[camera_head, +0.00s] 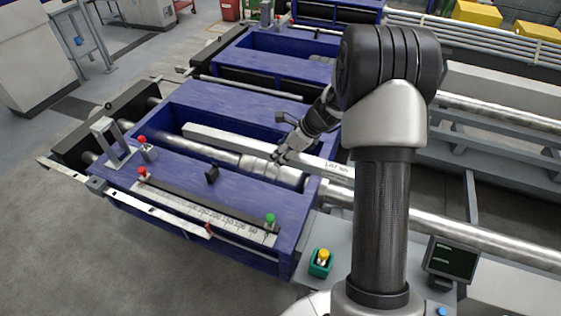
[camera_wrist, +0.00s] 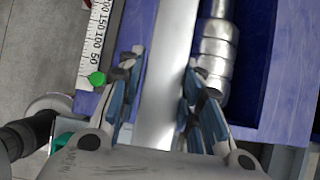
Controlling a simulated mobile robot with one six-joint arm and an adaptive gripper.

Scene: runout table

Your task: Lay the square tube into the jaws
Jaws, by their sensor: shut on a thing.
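The square tube (camera_head: 222,138) is a long, pale grey bar held slantwise over the blue bench, with dark lettering near its right end. It also shows in the wrist view (camera_wrist: 168,60), running up between the fingers. My gripper (camera_head: 279,156) is shut on it right of its middle; in the wrist view my gripper (camera_wrist: 160,85) has blue-padded fingers on both sides of the tube. A round metal shaft (camera_head: 257,168) lies beside and below the tube in the head view and shows beside it in the wrist view (camera_wrist: 217,45). I cannot tell which parts are the jaws.
The blue bench (camera_head: 240,98) has a ruler scale (camera_head: 190,209), red-capped posts, a green knob (camera_head: 270,219) and a small black upright (camera_head: 211,173). A grey frame (camera_head: 112,142) stands at its left. A yellow button (camera_head: 323,255) sits at the front right.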

